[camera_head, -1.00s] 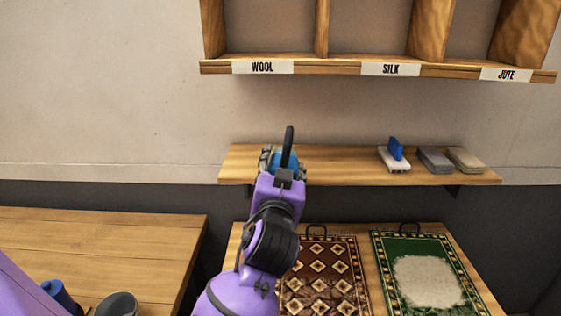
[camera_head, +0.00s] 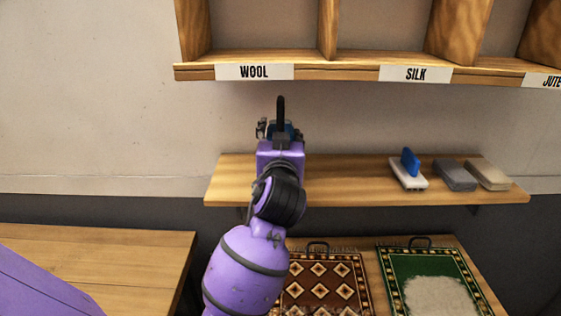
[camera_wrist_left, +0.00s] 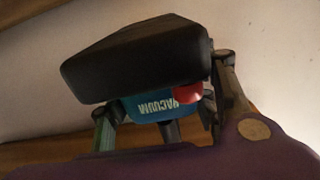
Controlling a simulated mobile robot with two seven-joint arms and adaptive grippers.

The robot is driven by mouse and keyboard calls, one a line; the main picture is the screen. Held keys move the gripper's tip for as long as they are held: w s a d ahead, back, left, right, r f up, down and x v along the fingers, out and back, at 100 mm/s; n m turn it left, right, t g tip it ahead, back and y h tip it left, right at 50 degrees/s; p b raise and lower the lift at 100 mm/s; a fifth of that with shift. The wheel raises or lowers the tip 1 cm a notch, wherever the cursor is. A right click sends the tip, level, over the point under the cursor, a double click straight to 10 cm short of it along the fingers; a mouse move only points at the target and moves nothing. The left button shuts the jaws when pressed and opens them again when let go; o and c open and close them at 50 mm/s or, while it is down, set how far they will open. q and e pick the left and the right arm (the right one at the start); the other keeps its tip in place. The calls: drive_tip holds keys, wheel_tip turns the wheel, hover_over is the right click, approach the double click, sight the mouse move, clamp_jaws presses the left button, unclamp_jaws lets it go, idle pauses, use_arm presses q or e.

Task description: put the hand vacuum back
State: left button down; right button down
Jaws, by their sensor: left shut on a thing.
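The hand vacuum is blue with a black part. The fingertips are mostly hidden by my wrist. My right gripper is not in view.
A blue and white item (camera_head: 410,170), a dark grey block (camera_head: 456,175) and a beige block (camera_head: 488,173) sit at the shelf's right. Its middle is clear. Above is a cubby rack (camera_head: 345,70) labelled WOOL, SILK, JUTE.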

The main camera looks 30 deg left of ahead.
use_arm(q)
drive_tip(key=shift+s+f, duration=0.1)
drive_tip(key=shift+f, duration=0.65)
wheel_tip(320, 180, down, 3)
drive_tip(key=shift+f, duration=0.45)
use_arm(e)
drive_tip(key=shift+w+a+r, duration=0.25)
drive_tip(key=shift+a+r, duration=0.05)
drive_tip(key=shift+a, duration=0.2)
use_arm(q)
drive_tip(key=shift+f, duration=0.1)
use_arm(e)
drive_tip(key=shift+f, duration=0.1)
use_arm(q)
drive_tip(key=shift+f, duration=0.15)
drive_tip(key=c, duration=0.7)
unclamp_jaws()
drive_tip(key=shift+c, duration=0.2)
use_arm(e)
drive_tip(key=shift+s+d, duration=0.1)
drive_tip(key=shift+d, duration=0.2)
